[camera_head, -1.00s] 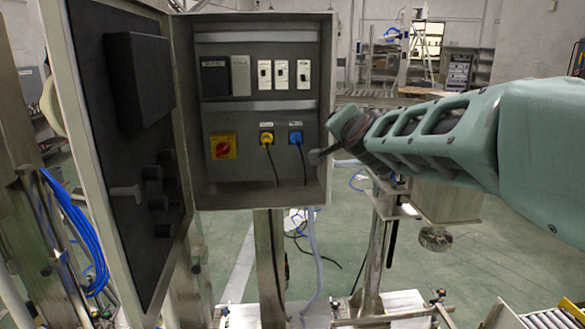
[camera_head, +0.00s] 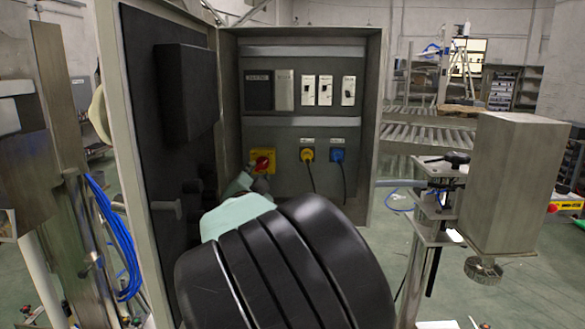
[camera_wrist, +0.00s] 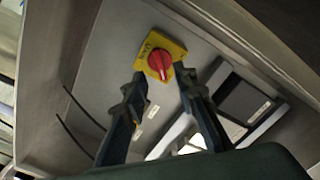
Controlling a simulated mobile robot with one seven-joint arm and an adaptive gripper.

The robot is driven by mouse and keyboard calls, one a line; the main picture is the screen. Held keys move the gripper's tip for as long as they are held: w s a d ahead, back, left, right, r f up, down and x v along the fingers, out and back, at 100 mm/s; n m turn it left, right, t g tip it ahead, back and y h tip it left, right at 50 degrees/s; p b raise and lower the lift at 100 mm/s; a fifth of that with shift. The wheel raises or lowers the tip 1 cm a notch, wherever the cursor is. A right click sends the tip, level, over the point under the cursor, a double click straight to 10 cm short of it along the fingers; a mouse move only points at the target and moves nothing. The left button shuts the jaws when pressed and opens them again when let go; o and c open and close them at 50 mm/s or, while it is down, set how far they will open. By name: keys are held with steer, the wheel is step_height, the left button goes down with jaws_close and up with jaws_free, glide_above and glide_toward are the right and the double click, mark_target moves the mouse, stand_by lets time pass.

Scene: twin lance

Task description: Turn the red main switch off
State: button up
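The red main switch (camera_head: 263,164) is a round red knob on a yellow plate (camera_head: 255,154), low at the left of the open grey cabinet (camera_head: 373,100). In the wrist view the red knob (camera_wrist: 160,62) and yellow plate (camera_wrist: 150,41) show clearly, just ahead of my fingertips. My gripper (camera_wrist: 160,76) is open, with one dark finger on each side of the knob's line and nothing between them. I cannot tell whether a finger touches it. In the head view my gripper (camera_head: 244,184) is by the switch, largely hidden behind my arm.
The cabinet door (camera_head: 140,130) stands open at the left with a black box (camera_head: 186,90) on it. Yellow (camera_head: 307,155) and blue (camera_head: 337,155) plugs with cables are right of the switch. Breakers (camera_head: 325,90) sit above. A metal box on a stand (camera_head: 515,185) is at the right.

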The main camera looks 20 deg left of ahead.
mark_target(261, 166)
steer(key=shift+x, duration=2.6)
steer(key=shift+d, duration=0.1)
jaws_close()
